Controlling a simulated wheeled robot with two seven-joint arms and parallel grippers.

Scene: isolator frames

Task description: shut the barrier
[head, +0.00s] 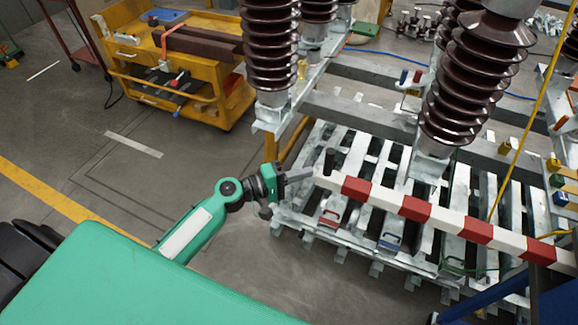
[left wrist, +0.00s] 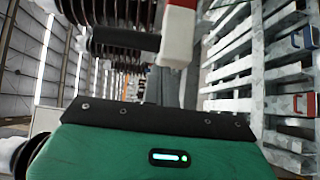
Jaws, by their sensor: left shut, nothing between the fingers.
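The barrier is a red-and-white striped bar (head: 415,208) running from the middle of the head view down to the right, in front of the insulator frames. A dark upright peg (head: 329,160) stands at its white left end. My left gripper (head: 309,174) is shut and empty, just left of that end; I cannot tell whether it touches. In the left wrist view, the bar's white and red end (left wrist: 177,38) is at the top centre, with the dark peg (left wrist: 125,39) pointing left from it. My right gripper is not in view.
Brown ribbed insulators (head: 270,50) stand on grey metal frames behind the bar. Slatted metal racks (head: 345,235) lie below it. A yellow cart (head: 205,75) stands at the back left. Blue supports (head: 490,293) are at the lower right. The grey floor (head: 130,185) at left is clear.

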